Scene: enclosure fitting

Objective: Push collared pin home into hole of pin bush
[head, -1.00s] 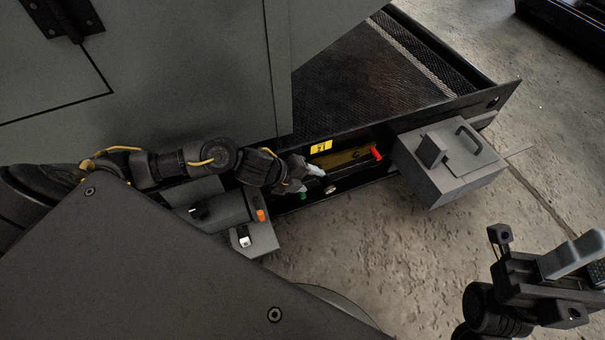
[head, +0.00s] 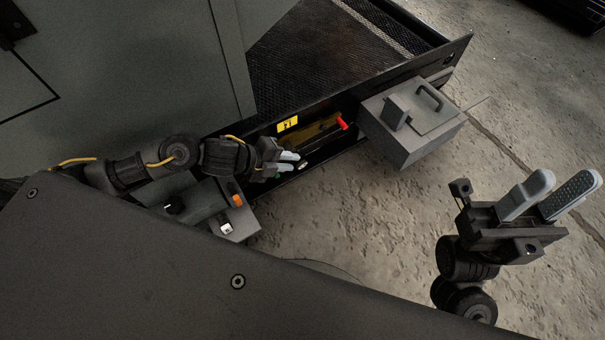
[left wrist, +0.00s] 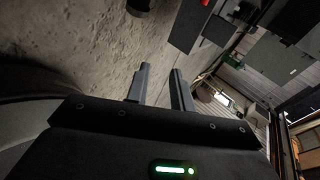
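A small bright metal piece (head: 303,165) shows on the black front rail of the frame in the head view; it is too small to tell whether it is the collared pin or the pin bush. My left gripper (head: 291,161) is just left of it, its two pale fingers pointing right; I cannot tell whether they touch it. In the left wrist view the left fingers (left wrist: 159,83) stand apart with only floor seen between them. My right gripper (head: 537,197) is over the floor at the right, its pale fingers apart and empty.
A red handle (head: 342,123) and a yellow label (head: 288,124) are behind the rail. A grey box (head: 413,120) with a handle hangs at the rail's right. A grey unit with an orange button (head: 238,200) is below my left arm. Open floor (head: 350,220) lies in front.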

